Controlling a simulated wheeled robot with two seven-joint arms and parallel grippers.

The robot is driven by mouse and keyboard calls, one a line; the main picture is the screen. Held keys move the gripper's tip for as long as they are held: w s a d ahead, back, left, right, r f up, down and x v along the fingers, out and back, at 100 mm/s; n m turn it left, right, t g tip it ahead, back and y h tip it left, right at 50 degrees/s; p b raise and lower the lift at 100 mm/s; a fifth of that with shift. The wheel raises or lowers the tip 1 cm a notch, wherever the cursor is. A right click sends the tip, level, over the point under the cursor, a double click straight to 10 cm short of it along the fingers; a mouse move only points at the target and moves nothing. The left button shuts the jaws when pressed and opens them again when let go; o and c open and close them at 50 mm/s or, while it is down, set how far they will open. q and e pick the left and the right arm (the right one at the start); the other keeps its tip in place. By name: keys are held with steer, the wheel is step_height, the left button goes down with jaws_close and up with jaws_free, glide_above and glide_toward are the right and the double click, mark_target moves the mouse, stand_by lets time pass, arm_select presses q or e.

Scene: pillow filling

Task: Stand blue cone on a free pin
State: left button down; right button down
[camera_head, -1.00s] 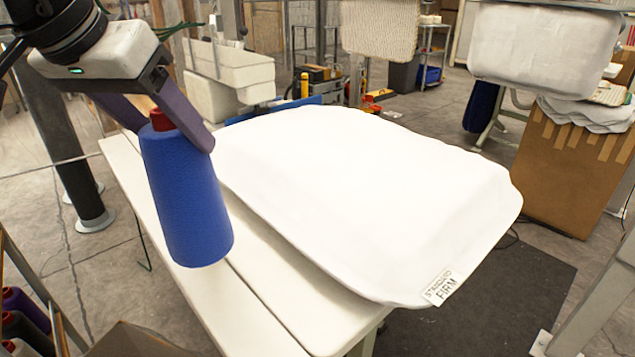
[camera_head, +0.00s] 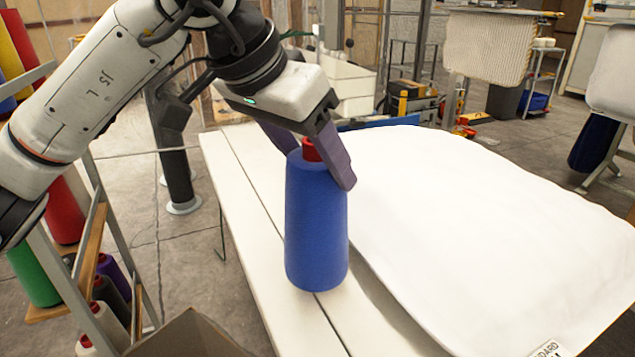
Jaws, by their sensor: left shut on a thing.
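The blue cone (camera_head: 317,225) is a large blue thread cone with a red tip (camera_head: 312,150). It is upright in the middle of the head view, in front of the white table (camera_head: 250,200). My left gripper (camera_head: 316,165) is shut on its top, with purple fingers either side of the red tip. I cannot tell whether the cone's base touches the table. A rack (camera_head: 75,265) with coloured cones stands at the left edge. No free pin can be made out on it. My right gripper is not in view.
A white pillow (camera_head: 490,220) covers the table's right side. The rack holds red (camera_head: 62,210), green (camera_head: 35,272) and other cones. A brown cardboard box (camera_head: 190,338) is at the bottom left. Bare floor lies between rack and table.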

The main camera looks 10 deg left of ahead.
mark_target(316, 216)
arm_select(q)
steer(key=shift+f, duration=1.65)
steer(key=shift+f, duration=0.1)
steer(key=c, duration=0.5)
jaws_free()
steer(key=shift+f, duration=0.1)
steer(key=shift+c, duration=0.2)
